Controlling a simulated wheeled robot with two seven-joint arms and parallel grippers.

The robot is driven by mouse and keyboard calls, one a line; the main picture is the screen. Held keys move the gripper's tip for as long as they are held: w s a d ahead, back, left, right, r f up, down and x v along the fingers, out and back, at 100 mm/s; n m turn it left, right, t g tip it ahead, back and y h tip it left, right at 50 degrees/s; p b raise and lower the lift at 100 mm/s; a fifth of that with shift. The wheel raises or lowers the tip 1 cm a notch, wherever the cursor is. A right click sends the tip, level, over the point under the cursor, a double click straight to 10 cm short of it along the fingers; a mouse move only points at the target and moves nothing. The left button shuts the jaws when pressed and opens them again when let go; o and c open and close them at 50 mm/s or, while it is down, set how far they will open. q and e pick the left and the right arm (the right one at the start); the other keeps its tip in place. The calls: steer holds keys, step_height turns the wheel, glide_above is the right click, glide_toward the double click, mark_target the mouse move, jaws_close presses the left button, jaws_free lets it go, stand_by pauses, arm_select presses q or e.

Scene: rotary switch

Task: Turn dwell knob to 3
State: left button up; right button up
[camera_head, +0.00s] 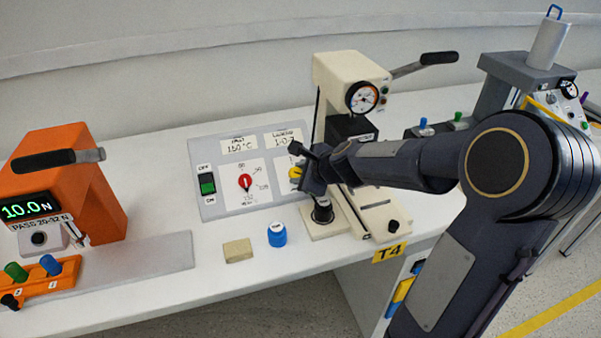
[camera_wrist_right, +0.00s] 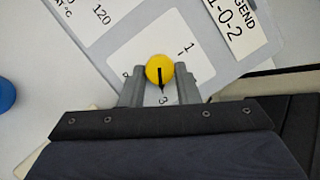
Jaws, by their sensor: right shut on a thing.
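The yellow knob (camera_head: 296,171), which I take as the dwell knob, sits on the grey control panel (camera_head: 212,212). In the right wrist view the yellow knob (camera_wrist_right: 159,66) has a black pointer line aimed down at the printed 3 (camera_wrist_right: 163,100). A 1 is printed to its upper right; the marks beside the fingers are partly hidden. My right gripper (camera_head: 303,178) is at the knob, its two fingers (camera_wrist_right: 159,80) on either side of it, shut on it. My left gripper is not in view.
A red knob (camera_head: 245,182) and a green switch (camera_head: 207,184) are left of the yellow knob. A cream press (camera_head: 345,75) stands close behind my right arm. A blue cap (camera_head: 277,234) and a tan block (camera_head: 238,250) lie in front. An orange machine (camera_head: 75,170) is at left.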

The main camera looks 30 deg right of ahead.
steer(key=o, duration=1)
steer(key=shift+c, duration=0.2)
steer(key=p+v, duration=0.4)
steer(key=v, duration=0.3)
steer(key=shift+s+r, duration=0.25)
steer(key=shift+s, duration=0.1)
